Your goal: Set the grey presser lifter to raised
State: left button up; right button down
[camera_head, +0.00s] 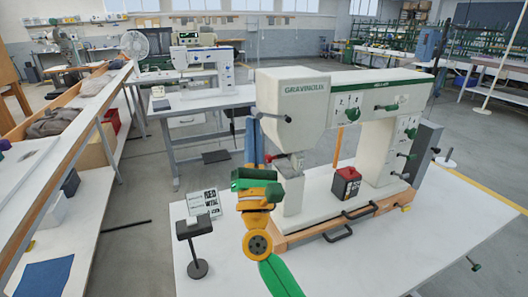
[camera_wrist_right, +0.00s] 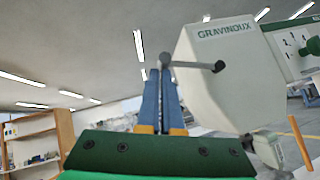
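The grey presser lifter (camera_head: 273,116) is a thin lever at the left end of the sewing machine's white head (camera_head: 295,97). It runs nearly level from a dark pivot out to the left, and it also shows in the right wrist view (camera_wrist_right: 192,65). My right gripper (camera_head: 256,122) reaches up from below with its blue fingers close together. In the right wrist view its fingertips (camera_wrist_right: 165,72) meet the lifter's grey outer end and appear closed on it; the exact contact is small. My left gripper is out of view.
A black-and-red box (camera_head: 346,183) stands on the machine bed. A small sign (camera_head: 204,203) and a dark stand (camera_head: 196,247) are left of my right arm. An orange rod (camera_head: 338,147) hangs under the machine arm. The white table (camera_head: 400,250) is clear at front right.

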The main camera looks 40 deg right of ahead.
dwell(0.3)
jog(key=w+a+f+b+v, duration=0.1)
jog(key=w+b+v, duration=0.1)
jog(key=b+v, duration=0.7)
jog(key=v, duration=0.4)
jog(key=shift+w+f, duration=0.2)
